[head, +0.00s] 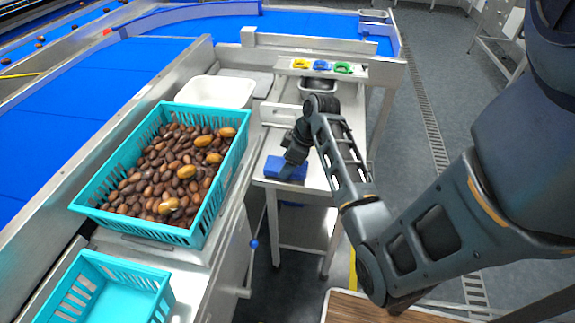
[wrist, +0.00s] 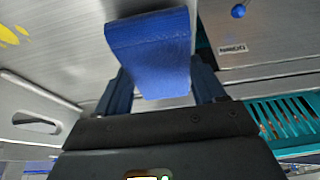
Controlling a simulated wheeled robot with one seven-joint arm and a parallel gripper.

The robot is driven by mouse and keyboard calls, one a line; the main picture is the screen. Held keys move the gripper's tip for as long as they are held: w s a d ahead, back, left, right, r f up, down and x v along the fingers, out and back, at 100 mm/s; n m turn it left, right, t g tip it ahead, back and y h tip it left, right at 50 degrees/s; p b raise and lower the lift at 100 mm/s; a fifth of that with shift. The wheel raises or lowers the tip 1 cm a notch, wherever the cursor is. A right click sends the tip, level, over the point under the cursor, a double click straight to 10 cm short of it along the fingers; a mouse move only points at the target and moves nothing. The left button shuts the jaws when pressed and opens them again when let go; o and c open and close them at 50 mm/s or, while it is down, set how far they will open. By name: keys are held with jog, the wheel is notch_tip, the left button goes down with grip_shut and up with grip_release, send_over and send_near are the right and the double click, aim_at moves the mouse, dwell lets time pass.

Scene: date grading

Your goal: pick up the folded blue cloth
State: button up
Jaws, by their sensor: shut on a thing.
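The folded blue cloth (head: 273,168) is at the small steel side table (head: 318,178) in the head view. In the wrist view the cloth (wrist: 152,42) is a thick blue fold between my two fingers. My gripper (head: 290,170) points down at the cloth and is shut on it. I cannot tell whether the cloth still touches the table top. My wrist and forearm hide part of the table.
A teal crate of dates (head: 238,160) and an empty teal crate (head: 88,305) stand on the bench at left. A white tub (head: 216,92) and a steel pan (head: 318,87) are behind. Yellow, blue and green items lie on a shelf (head: 345,73).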

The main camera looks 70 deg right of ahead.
notch_tip(320, 180, up, 3)
jog(key=shift+f, duration=0.15)
jog(key=s+d+r+b, duration=0.2)
jog(key=s+d+r, duration=0.4)
jog(key=d, duration=0.4)
jog(key=shift+r, duration=0.7)
